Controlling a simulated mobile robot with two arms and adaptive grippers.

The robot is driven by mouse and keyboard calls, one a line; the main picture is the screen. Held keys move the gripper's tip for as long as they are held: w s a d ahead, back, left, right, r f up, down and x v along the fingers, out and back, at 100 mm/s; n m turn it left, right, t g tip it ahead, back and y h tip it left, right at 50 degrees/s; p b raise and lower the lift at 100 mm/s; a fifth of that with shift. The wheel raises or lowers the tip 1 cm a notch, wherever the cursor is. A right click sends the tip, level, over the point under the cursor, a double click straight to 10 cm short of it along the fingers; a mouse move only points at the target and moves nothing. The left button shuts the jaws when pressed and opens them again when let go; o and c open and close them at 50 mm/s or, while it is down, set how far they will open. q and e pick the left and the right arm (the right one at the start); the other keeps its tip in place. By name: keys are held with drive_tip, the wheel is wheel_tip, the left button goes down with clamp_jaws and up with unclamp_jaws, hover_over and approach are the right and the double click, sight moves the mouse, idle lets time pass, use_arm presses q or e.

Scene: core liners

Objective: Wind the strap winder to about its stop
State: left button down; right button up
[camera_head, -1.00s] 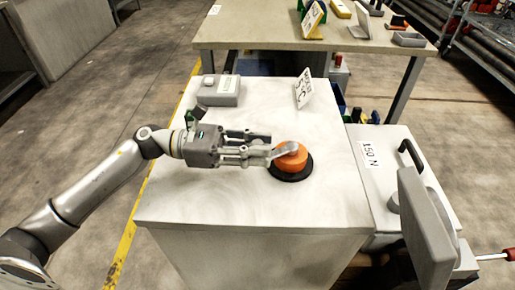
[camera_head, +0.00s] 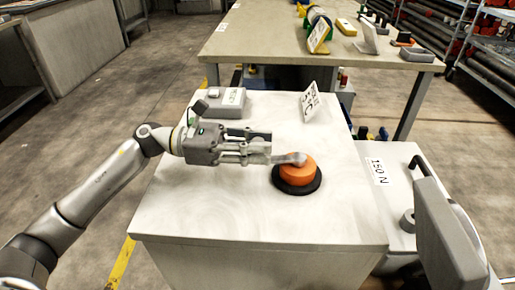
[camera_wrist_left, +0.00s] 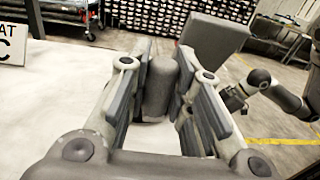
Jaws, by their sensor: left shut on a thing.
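The strap winder is an orange round drum (camera_head: 297,172) on a black round base, standing on the white top of a cabinet. A grey handle (camera_head: 290,158) lies across the top of the drum. My left gripper (camera_head: 268,148) comes in from the left and is shut on the grey handle. In the left wrist view the handle's rounded grey grip (camera_wrist_left: 160,85) stands between the two finger pads. The fingers hide part of the handle, and the drum does not show there. My right gripper (camera_wrist_left: 234,96) appears small at the right of the wrist view; its jaw state is unclear.
A grey box (camera_head: 224,102) and a tilted printed sign (camera_head: 310,101) stand behind the winder on the cabinet top (camera_head: 205,215). A grey case marked 150 N (camera_head: 378,170) is to the right. A workbench with several items stands beyond.

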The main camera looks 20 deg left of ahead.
use_arm(q)
drive_tip(key=c, duration=1.3)
unclamp_jaws()
drive_tip(key=v, duration=1.2)
drive_tip(key=shift+w, duration=0.1)
